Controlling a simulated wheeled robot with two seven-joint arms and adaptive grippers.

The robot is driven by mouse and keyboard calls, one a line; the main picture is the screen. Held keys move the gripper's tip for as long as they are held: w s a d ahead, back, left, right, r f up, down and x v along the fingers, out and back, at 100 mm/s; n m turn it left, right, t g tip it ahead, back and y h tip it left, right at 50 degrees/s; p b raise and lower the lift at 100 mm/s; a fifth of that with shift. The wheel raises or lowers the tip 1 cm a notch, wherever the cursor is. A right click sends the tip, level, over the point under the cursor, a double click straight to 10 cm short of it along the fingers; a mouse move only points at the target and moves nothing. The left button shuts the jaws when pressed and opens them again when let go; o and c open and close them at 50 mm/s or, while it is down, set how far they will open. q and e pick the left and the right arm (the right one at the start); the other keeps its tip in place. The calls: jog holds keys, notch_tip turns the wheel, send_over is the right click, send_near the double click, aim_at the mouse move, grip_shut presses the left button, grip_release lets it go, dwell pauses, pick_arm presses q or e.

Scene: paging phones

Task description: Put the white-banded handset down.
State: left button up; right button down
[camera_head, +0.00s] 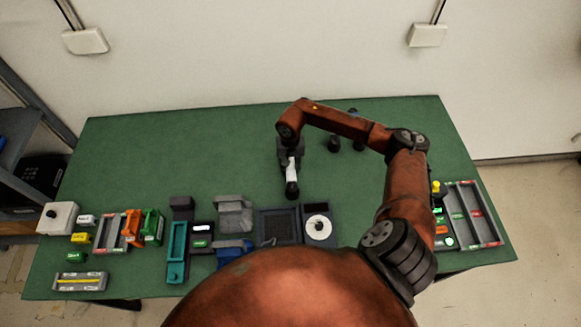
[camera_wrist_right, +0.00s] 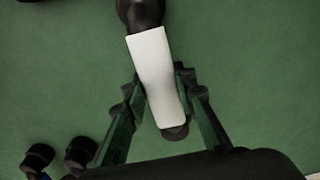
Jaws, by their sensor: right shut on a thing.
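The white-banded handset (camera_head: 292,166) is a dark handset with a broad white middle and a round black end. In the right wrist view the handset (camera_wrist_right: 157,70) lies between the fingers and sticks out past them. My right gripper (camera_head: 288,152) is shut on it; its fingers (camera_wrist_right: 160,100) flank the lower part of the white band. The handset is over the middle of the green table (camera_head: 220,150); I cannot tell whether it touches the surface. My left gripper is not in view.
Two dark knobbed objects (camera_head: 334,144) (camera_head: 358,144) stand to the right of the gripper. Along the front are a teal cradle (camera_head: 177,245), a grey cradle (camera_head: 235,215), a dark unit with a white dial (camera_head: 318,229) and a right-hand tray (camera_head: 487,213). The table's back left is clear.

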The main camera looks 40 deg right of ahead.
jog(key=c, duration=2)
grip_release()
jog(key=shift+f, duration=0.15)
jog(key=shift+c, duration=0.2)
jog(key=o, duration=0.5)
jog(key=shift+c, duration=0.2)
